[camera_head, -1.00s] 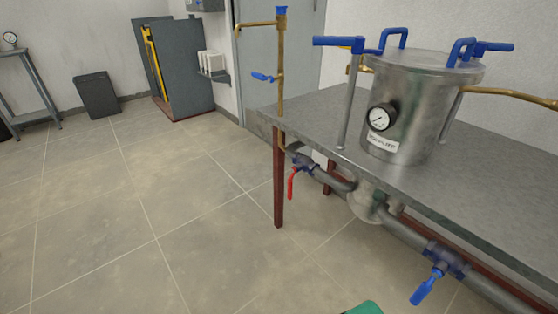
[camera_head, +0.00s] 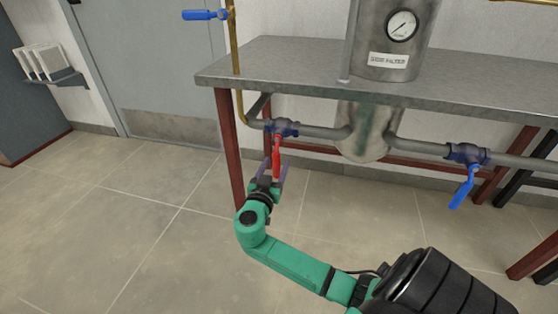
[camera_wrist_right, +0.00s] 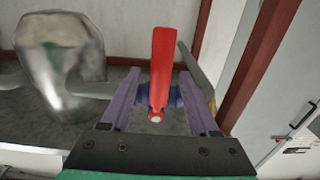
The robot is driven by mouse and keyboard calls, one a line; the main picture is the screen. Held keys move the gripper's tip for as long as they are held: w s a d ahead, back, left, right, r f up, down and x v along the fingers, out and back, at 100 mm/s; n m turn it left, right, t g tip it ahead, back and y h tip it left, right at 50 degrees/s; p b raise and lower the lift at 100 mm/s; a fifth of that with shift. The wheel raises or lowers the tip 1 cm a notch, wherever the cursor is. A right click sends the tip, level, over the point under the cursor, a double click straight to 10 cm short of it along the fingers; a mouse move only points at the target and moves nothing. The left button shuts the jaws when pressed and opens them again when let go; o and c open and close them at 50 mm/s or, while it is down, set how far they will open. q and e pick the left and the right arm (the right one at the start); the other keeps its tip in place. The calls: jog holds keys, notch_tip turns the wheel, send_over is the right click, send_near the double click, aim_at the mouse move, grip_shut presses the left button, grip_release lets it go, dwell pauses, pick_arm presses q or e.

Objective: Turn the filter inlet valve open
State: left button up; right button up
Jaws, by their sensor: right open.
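A valve with a red lever handle (camera_head: 277,158) sits on the grey pipe under the table, left of the filter. Its blue body (camera_head: 281,127) is at the pipe, and the lever hangs straight down. My right gripper (camera_head: 273,170) is open just below and around the lever's lower end. In the right wrist view the red lever (camera_wrist_right: 162,65) stands between the two purple fingers of the gripper (camera_wrist_right: 160,102), with gaps on both sides. The steel filter (camera_head: 388,55) stands on the table, with a gauge and label. My left gripper is out of view.
A second valve with a blue handle (camera_head: 464,187) is on the pipe to the right. The steel table (camera_head: 290,72) overhangs the pipe, and its red leg (camera_head: 229,150) is close left of my gripper. A blue handle (camera_head: 203,15) is at upper left. The floor in front is clear.

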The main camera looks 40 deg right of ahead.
aim_at(279, 157)
jog(key=x, duration=0.4)
jog(key=shift+w+d+b, duration=0.15)
jog(key=shift+d+b, duration=0.05)
jog(key=shift+b, duration=0.1)
grip_shut()
jog(key=shift+f, duration=0.1)
dwell(1.0)
